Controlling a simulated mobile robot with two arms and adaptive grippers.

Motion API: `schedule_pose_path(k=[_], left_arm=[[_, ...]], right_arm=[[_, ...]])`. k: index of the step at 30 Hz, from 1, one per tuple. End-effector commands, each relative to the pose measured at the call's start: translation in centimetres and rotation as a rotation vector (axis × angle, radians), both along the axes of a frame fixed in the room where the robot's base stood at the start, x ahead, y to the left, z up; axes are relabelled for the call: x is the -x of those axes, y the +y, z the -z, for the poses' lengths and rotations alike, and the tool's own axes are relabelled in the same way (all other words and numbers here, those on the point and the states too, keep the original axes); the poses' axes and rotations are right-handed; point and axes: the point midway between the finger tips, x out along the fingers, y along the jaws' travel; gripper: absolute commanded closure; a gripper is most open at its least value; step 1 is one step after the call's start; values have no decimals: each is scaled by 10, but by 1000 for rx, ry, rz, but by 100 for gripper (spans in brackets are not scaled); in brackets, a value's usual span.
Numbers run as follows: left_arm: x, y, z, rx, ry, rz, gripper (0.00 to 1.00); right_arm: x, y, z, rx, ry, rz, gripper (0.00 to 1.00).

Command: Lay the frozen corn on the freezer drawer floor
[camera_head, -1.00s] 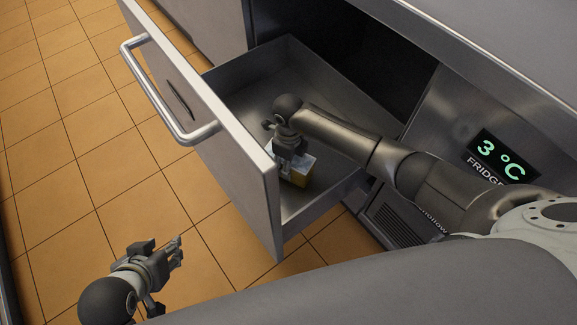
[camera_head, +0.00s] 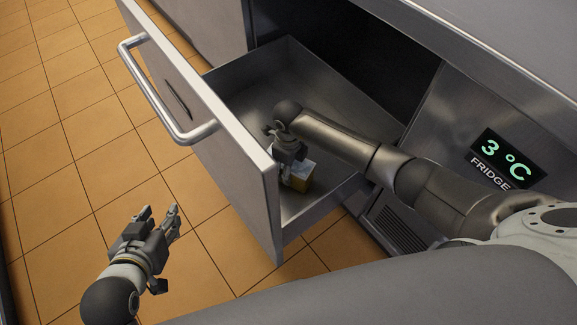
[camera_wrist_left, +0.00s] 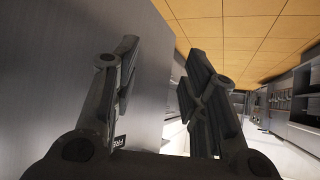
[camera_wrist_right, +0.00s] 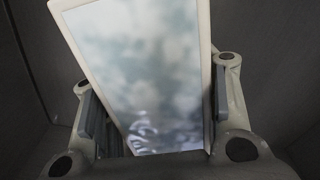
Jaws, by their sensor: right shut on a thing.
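The frozen corn (camera_head: 299,177) is a small box with a pale bluish face and yellow sides. It is inside the open metal freezer drawer (camera_head: 328,203), close to the drawer's front panel. My right gripper (camera_head: 290,158) reaches down into the drawer and is shut on the box. In the right wrist view the box (camera_wrist_right: 140,75) is tilted between the two fingers (camera_wrist_right: 150,125). Whether its underside touches the drawer floor (camera_head: 255,95) is hidden. My left gripper (camera_head: 160,222) is open and empty, outside the drawer; its spread fingers show in the left wrist view (camera_wrist_left: 160,85).
The drawer front (camera_head: 205,120) carries a long bar handle (camera_head: 165,115). A counter (camera_head: 480,50) overhangs the drawer, and a fridge display (camera_head: 505,155) reads 3 °C. The back of the drawer is empty. Tiled floor (camera_head: 60,150) lies clear at left.

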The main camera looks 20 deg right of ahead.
Motion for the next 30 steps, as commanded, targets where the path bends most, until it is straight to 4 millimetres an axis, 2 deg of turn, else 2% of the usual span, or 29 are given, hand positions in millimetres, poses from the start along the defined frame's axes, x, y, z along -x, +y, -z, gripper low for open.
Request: schedule_pose_path(k=[1, 2, 6, 19, 30], left_arm=[[-1, 0, -1, 2, -8, 0, 60], [-2, 0, -2, 2, -11, 0, 60], [-2, -1, -2, 2, -11, 0, 60], [0, -1, -1, 0, 3, 1, 60], [53, 17, 30, -62, 295, -20, 60]], right_arm=[[-1, 0, 0, -1, -2, 0, 90], [0, 0, 0, 0, 0, 0, 43], [0, 0, 0, 0, 0, 0, 25], [0, 0, -2, 0, 0, 0, 25], [0, 0, -19, 1, -1, 0, 25]])
